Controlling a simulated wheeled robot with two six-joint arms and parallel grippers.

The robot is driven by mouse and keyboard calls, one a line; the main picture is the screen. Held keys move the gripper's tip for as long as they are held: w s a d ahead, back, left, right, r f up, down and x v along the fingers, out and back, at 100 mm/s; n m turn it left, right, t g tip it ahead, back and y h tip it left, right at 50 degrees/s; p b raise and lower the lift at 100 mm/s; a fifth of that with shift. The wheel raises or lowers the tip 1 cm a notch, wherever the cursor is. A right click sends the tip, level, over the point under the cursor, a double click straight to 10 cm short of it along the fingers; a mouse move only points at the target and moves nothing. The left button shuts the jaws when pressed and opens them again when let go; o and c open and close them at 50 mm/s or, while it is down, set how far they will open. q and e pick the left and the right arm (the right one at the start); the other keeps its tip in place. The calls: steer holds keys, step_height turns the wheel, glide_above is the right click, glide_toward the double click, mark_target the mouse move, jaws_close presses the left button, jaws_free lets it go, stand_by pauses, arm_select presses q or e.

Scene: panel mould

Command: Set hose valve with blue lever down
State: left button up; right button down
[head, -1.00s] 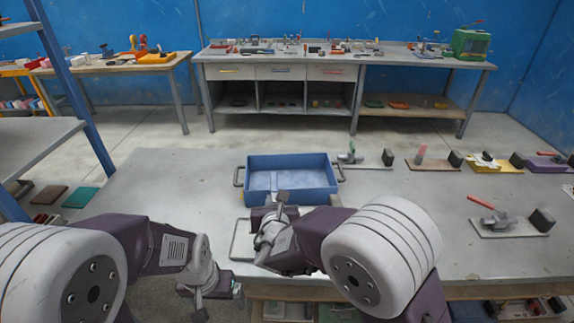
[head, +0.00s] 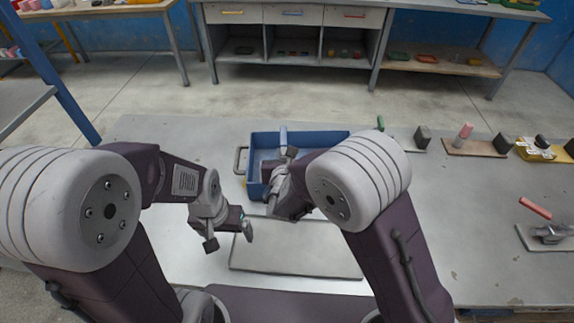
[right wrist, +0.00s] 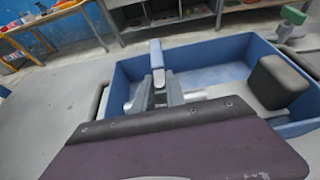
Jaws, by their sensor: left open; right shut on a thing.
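The hose valve has a pale blue lever that stands up in the head view (head: 283,137). The lever also shows in the right wrist view (right wrist: 157,56), with part of the silver valve body (right wrist: 148,97) below it. My right gripper (head: 280,172) is shut on this valve, in front of and over the near part of the blue tray (head: 338,136). The fingers hide much of the valve body. My left gripper (head: 243,225) is open and empty, to the left of the grey board (head: 297,250).
The grey board in front of the tray looks bare. To the right stand a green-levered piece (head: 380,122), dark blocks (head: 422,137), a pink piece (head: 464,131) and a red-levered valve (head: 536,208). The table between board and red-levered valve is clear.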

arm_select(q)
steer(key=shift+s+f+b, duration=0.15)
steer(key=shift+f+b, duration=0.05)
steer(key=shift+b, duration=0.1)
arm_select(e)
steer(key=f, duration=0.3)
steer(key=shift+s, duration=0.2)
steer(key=shift+f, duration=0.3)
steer(key=shift+w, duration=0.15)
arm_select(q)
steer(key=shift+f, duration=0.25)
arm_select(e)
steer(key=shift+f, duration=0.15)
arm_select(q)
steer(key=shift+r, duration=0.1)
arm_select(e)
steer(key=c, duration=1.4)
jaws_free()
steer(key=shift+o, duration=0.2)
